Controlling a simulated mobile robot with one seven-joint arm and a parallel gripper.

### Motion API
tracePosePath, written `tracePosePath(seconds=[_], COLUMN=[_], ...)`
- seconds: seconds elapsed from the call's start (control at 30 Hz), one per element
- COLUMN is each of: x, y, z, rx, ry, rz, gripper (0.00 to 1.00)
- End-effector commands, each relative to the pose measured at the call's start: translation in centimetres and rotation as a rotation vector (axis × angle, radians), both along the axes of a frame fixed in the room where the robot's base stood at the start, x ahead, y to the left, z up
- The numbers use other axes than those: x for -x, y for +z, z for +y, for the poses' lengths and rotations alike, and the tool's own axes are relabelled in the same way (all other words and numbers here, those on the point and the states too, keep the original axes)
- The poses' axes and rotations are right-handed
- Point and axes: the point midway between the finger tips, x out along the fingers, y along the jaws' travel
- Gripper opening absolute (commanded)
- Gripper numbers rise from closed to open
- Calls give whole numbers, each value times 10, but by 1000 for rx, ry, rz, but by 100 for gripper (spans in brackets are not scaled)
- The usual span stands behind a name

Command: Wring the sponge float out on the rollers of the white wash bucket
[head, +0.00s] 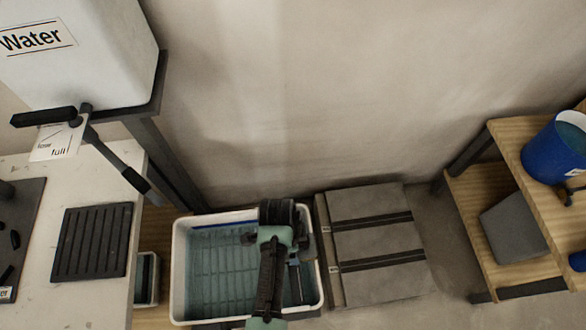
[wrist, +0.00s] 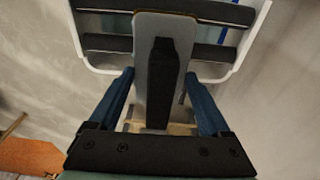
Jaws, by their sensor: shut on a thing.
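The white wash bucket (head: 177,275) stands at the bottom centre of the head view, with bluish water and a grid inside. In the wrist view its white rim (wrist: 77,35) and two dark rollers (wrist: 104,43) show at the top. The sponge float (wrist: 180,27) has a grey plate and a black handle. My gripper (wrist: 160,82) is shut on the float, its blue fingers on either side of the handle. The plate's far part overlaps the rollers in the wrist view; I cannot tell if the sponge touches them. In the head view my arm covers most of the float.
Strapped grey tiles (head: 375,240) lie right of the bucket. A white tank marked Water (head: 85,70) stands upper left above a worktable (head: 100,170) with a black ribbed mat (head: 90,243). A wooden shelf (head: 475,190) with a blue bucket (head: 548,155) is at the right.

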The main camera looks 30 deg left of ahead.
Motion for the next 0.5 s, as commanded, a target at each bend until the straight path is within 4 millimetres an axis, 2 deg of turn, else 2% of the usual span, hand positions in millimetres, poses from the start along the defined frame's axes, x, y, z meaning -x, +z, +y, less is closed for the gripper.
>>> tracePosePath(seconds=[0.03,0.13,0.5], x=[0,0,0], y=[-11,-17,-18], z=[0,0,0], rx=[-1,-1,-1], ry=[0,-1,-1], rz=[-1,-1,-1], gripper=[0,0,0])
